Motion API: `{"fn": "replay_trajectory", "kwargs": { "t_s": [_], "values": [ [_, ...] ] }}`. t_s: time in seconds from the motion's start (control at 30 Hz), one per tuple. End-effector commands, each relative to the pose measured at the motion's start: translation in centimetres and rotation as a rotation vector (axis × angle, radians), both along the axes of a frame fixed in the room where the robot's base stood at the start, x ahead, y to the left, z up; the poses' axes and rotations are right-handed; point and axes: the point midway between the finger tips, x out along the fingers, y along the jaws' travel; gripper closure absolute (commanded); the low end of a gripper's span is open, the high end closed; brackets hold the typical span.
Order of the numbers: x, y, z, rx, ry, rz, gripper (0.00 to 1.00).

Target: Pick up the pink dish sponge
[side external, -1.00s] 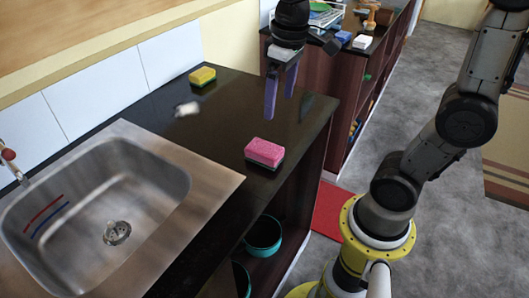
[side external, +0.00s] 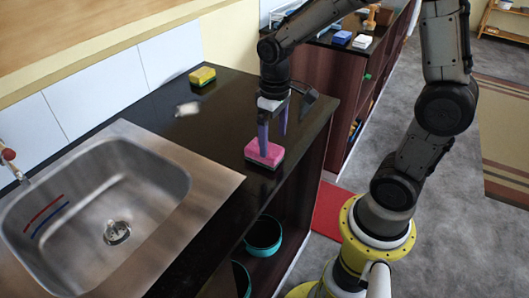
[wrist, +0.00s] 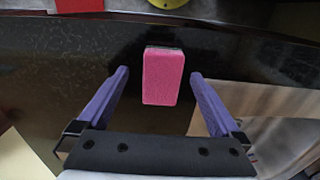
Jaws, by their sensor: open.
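The pink dish sponge (side external: 264,152) lies on the black countertop near its front edge, to the right of the sink. It has a dark layer underneath. My gripper (side external: 273,142) is open, with its purple fingers just above and around the sponge in the side view. In the wrist view, the sponge (wrist: 163,77) shows between and slightly beyond the two open fingers (wrist: 158,80), with gaps on both sides. The frames do not show the fingers touching it.
A steel sink (side external: 150,160) is set into the counter (side external: 225,110) at the left. A yellow sponge (side external: 202,76) and a small white item (side external: 187,109) lie toward the wall. Teal bowls (side external: 263,235) stand on the shelf below. A second counter holds several objects behind.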

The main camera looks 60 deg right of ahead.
Motion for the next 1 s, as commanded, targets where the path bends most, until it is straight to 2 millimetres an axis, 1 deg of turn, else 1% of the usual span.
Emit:
{"fn": "replay_trajectory", "kwargs": {
  "t_s": [0.1, 0.2, 0.3, 0.4, 0.57, 0.6, 0.67, 0.8, 0.87, 0.9, 0.97, 1.0],
  "values": [
    [-0.4, 0.4, -1.8, 0.001, 0.007, 0.002, 0.0],
    [-0.4, 0.5, -3.2, 0.001, 0.006, 0.0, 0.0],
    [-0.3, 0.5, -4.1, 0.0, 0.004, 0.0, 0.0],
    [-0.3, 0.5, -4.5, 0.0, 0.001, 0.0, 0.0],
    [-0.3, 0.5, -4.5, 0.0, 0.001, 0.0, 0.0],
    [-0.3, 0.5, -4.5, 0.0, 0.001, 0.0, 0.02],
    [-0.3, 0.5, -4.5, 0.0, 0.001, 0.0, 0.13],
    [-0.3, 0.5, -4.5, 0.0, 0.001, 0.0, 0.38],
    [-0.3, 0.5, -4.5, 0.0, 0.001, 0.0, 0.49],
    [-0.3, 0.5, -4.5, 0.0, 0.001, 0.0, 0.56],
    [-0.3, 0.5, -4.4, 0.0, 0.001, 0.0, 0.67],
    [-0.3, 0.5, -4.4, 0.0, 0.001, 0.0, 0.74]
  ]
}}
